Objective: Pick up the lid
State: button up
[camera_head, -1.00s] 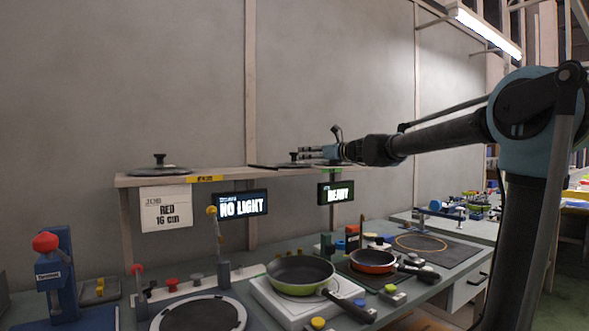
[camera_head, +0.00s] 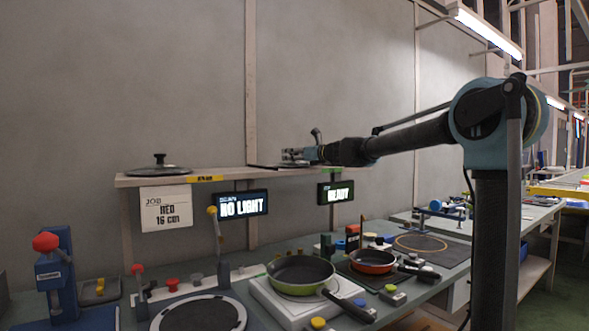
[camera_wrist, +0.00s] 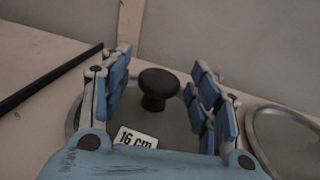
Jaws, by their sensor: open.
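A lid with a black knob (camera_wrist: 158,84), a glass disc and a "16 cm" label (camera_wrist: 136,138) lies on the shelf in the wrist view. My gripper (camera_wrist: 161,74) is open, with one blue-padded finger on each side of the knob and gaps showing on both sides. In the head view my gripper (camera_head: 286,156) is low over the shelf's right part and hides most of what is under it. Another lid (camera_head: 158,167) with a dark knob lies at the shelf's left end.
The shelf (camera_head: 132,181) runs along the wall. A second glass rim (camera_wrist: 285,140) is close on the right in the wrist view, and a dark bar (camera_wrist: 50,77) on the left.

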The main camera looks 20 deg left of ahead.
grip_shut()
